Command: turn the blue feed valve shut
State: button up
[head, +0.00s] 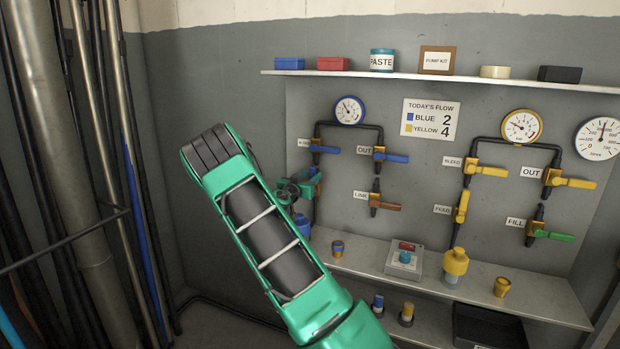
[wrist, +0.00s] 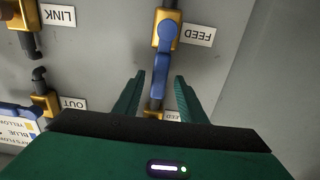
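The blue feed valve shows in the wrist view, which is upside down. Its blue handle (wrist: 161,72) hangs from a brass body (wrist: 158,27) beside the FEED label (wrist: 187,33) and lies roughly in line with the pipe. My gripper (wrist: 159,77) is open, with one green finger on each side of the handle. A gap shows on both sides, so neither finger appears to touch it. In the head view my gripper (head: 306,186) is at the wall on the blue side, and my arm and gripper hide most of the feed valve there.
Close by are the blue bleed valve (head: 325,149), the blue OUT valve (head: 395,157) and the brown-handled LINK valve (head: 385,205). A shelf (head: 450,272) below holds a blue bottle (head: 302,226), a button box (head: 404,262) and a yellow bottle (head: 455,263). Poles stand at left.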

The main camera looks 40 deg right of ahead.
jog(key=shift+x, duration=1.25)
jog(key=shift+c, duration=0.7)
grip_shut()
